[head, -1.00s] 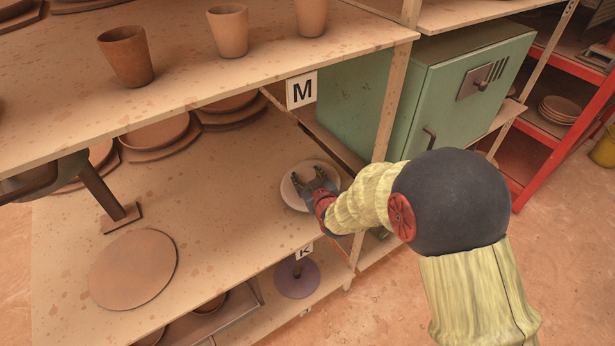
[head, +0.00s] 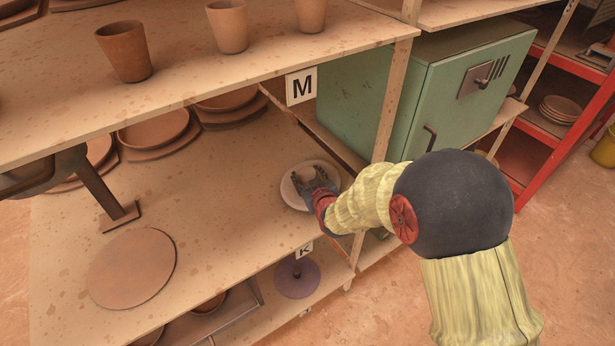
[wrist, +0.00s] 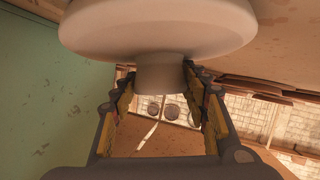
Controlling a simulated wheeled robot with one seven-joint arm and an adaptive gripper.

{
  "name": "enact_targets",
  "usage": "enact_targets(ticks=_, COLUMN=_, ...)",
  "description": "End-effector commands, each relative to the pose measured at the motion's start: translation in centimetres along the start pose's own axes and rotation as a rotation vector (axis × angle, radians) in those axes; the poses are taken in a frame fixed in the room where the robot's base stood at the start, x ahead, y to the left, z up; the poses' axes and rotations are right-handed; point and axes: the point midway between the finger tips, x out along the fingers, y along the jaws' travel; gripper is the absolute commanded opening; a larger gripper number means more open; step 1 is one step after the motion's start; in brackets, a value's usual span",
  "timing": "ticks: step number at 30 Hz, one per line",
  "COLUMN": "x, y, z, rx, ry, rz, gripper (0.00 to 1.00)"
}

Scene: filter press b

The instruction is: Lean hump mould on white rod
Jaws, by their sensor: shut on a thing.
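The hump mould is a pale, round, mushroom-shaped piece with a wide disc and a short neck. In the head view the hump mould (head: 289,194) is at the right end of the middle shelf, partly hidden by my gripper (head: 312,181). In the wrist view the hump mould (wrist: 160,32) fills the top, its neck between the fingertips of my gripper (wrist: 157,88). My gripper is shut on this neck. I cannot tell whether the disc touches the shelf. I cannot make out the white rod for certain; a thin pale strip (wrist: 148,136) shows beyond the fingers.
A shelf post (head: 388,110) and a green cabinet (head: 430,90) stand right of my gripper. The upper shelf (head: 180,95) overhangs, holding clay cups. A round clay slab (head: 132,268) lies at left on the middle shelf, with bare board between. A purple disc (head: 297,280) stands below.

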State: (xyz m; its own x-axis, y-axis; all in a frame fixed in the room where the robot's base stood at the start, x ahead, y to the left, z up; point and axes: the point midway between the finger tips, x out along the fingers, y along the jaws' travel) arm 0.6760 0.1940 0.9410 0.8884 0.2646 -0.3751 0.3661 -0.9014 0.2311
Motion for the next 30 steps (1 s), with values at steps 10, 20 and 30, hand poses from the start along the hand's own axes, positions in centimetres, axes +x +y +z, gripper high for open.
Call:
enact_targets(ticks=10, x=0.0, y=-0.11, z=0.54, rx=0.002, ry=-0.008, rz=-0.002, gripper=0.0)
enact_targets(ticks=20, x=-0.01, y=-0.14, z=0.64, rx=0.001, ry=-0.01, rz=-0.002, gripper=0.64)
enact_targets(ticks=30, x=-0.03, y=-0.21, z=0.87, rx=0.001, ry=-0.014, rz=-0.003, gripper=0.67)
